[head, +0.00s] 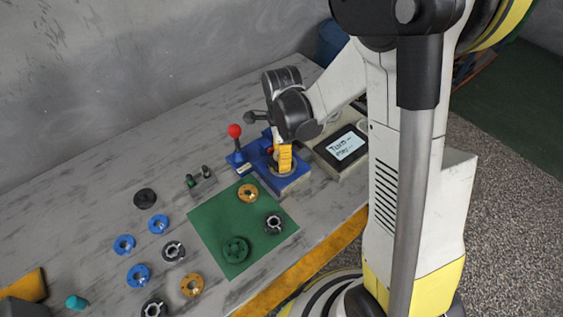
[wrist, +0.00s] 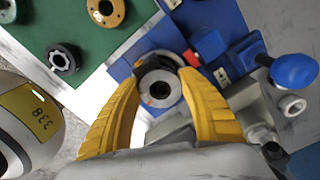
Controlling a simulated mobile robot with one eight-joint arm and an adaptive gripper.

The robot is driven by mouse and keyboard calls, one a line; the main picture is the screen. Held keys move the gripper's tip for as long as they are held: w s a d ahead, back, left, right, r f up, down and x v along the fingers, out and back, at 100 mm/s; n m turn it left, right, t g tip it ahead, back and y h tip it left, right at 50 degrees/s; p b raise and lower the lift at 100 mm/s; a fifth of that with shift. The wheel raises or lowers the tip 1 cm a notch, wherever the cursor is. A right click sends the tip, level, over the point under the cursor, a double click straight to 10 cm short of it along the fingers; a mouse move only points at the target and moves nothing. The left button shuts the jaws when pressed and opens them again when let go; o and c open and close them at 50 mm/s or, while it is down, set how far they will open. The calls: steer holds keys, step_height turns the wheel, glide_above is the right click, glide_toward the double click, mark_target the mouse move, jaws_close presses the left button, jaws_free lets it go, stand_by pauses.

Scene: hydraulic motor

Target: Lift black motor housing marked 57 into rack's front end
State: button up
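My gripper (head: 284,158) points down over a blue fixture (head: 290,182) on the bench. In the wrist view, its yellow fingers (wrist: 163,72) stand on either side of a grey round part (wrist: 161,90) with a dark centre hole and an orange mark. I cannot tell whether they touch it. A black toothed-looking housing (head: 274,223) lies on the green mat and also shows in the wrist view (wrist: 63,58). Similar black housings lie on the bench, one at the middle left (head: 173,250) and one at the front (head: 154,308). No number 57 is readable. I cannot identify the rack for certain.
The green mat (head: 212,220) also holds an orange ring (head: 247,193) and a green disc (head: 236,250). Several blue flanges (head: 124,244) lie left. A red-knobbed lever (head: 235,132) rises beside the fixture; a small grey stand (head: 202,184) and a screen box (head: 345,146) flank it.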

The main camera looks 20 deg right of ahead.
steer(key=c, duration=0.7)
steer(key=shift+o, duration=0.2)
steer(key=shift+r, duration=0.1)
steer(key=shift+r+p, duration=0.35)
steer(key=shift+r, duration=0.2)
steer(key=r+p, duration=0.1)
steer(key=r, duration=0.1)
steer(key=r+p, duration=0.1)
steer(key=shift+s+d+r, duration=0.2)
steer(key=shift+d+r, duration=0.15)
steer(key=shift+d, duration=0.05)
steer(key=s+d+r+p, duration=0.3)
steer(key=s+d+r, duration=0.2)
steer(key=d, duration=0.4)
steer(key=shift+d+r, duration=0.3)
steer(key=shift+r, duration=0.25)
steer(key=shift+r+p, duration=1.9)
steer(key=shift+r, duration=0.5)
steer(key=shift+f, duration=0.1)
